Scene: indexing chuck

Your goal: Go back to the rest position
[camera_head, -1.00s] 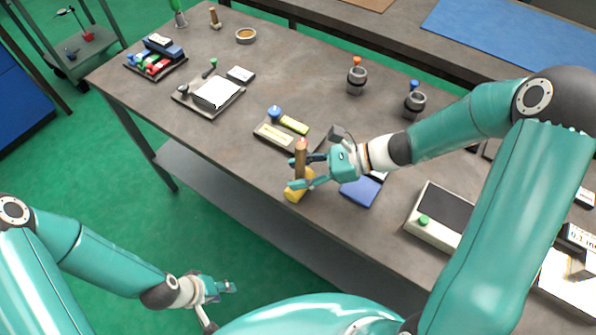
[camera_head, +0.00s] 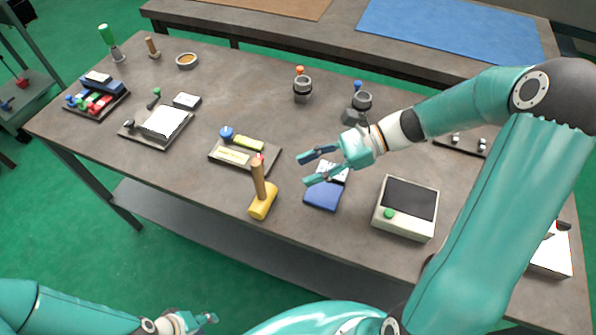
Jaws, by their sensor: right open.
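My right gripper (camera_head: 309,171) is open and empty above the table (camera_head: 215,165), with its fingers pointing left. To its left, apart from it, a mallet with a yellow head (camera_head: 263,203) and an upright wooden handle (camera_head: 257,175) stands at the table's front edge. My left gripper (camera_head: 205,322) is low at the bottom of the view, off the table over the green floor. Its fingers are small in the picture, and I cannot tell whether they are open.
A blue pad (camera_head: 324,195) lies below the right gripper. A scale-like box (camera_head: 408,205) stands to the right. A tray with a yellow-green block (camera_head: 240,155) lies left. Two grey chucks, one with an orange top (camera_head: 302,90), stand behind.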

